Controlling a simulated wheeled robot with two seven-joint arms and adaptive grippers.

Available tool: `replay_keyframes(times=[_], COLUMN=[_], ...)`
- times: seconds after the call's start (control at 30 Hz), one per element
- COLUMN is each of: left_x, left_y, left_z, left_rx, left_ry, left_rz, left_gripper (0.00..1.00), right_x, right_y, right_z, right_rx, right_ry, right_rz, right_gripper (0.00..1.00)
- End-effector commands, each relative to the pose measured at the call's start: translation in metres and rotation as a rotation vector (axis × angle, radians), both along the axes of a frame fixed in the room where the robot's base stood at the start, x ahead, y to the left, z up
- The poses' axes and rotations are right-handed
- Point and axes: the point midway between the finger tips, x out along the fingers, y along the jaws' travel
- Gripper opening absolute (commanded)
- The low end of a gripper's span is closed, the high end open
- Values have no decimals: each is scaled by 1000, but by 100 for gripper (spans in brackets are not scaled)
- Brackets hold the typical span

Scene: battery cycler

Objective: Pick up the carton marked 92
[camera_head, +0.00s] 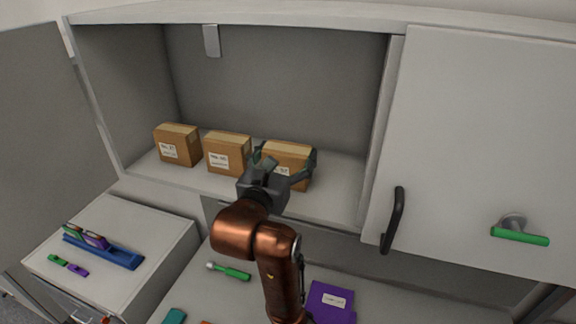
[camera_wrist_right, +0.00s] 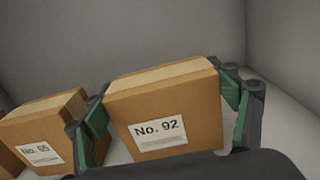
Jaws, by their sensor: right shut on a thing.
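The carton marked No. 92 (camera_wrist_right: 165,105) is a brown box with a white label, between the two fingers of my right gripper (camera_wrist_right: 165,112) in the right wrist view. The fingers press on its left and right sides. In the head view the carton (camera_head: 290,152) is at the right of a row of cartons in the open cabinet, partly hidden by my right gripper (camera_head: 284,163). I cannot tell whether it still touches the shelf (camera_head: 335,190). My left gripper is not in view.
Two more cartons stand to the left on the shelf: the middle one (camera_head: 228,153), close by, and the far left one (camera_head: 177,145). A closed cabinet door (camera_head: 480,130) is at the right. A green screwdriver (camera_head: 230,272) and a purple box (camera_head: 330,303) lie on the counter below.

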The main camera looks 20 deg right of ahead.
Motion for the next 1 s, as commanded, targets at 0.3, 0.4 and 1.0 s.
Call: replay_keyframes(times=[0.3, 0.4, 1.0], left_x=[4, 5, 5], left_y=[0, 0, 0], left_z=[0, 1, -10], left_rx=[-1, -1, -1], left_ry=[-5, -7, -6], left_rz=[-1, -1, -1], left_gripper=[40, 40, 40], right_x=[-1, -1, -1], right_y=[-1, -1, 0], right_z=[1, 1, 64], right_rx=[-1, -1, 1], right_ry=[-3, -3, -6], right_rz=[-2, -2, 0], right_gripper=[50, 50, 50])
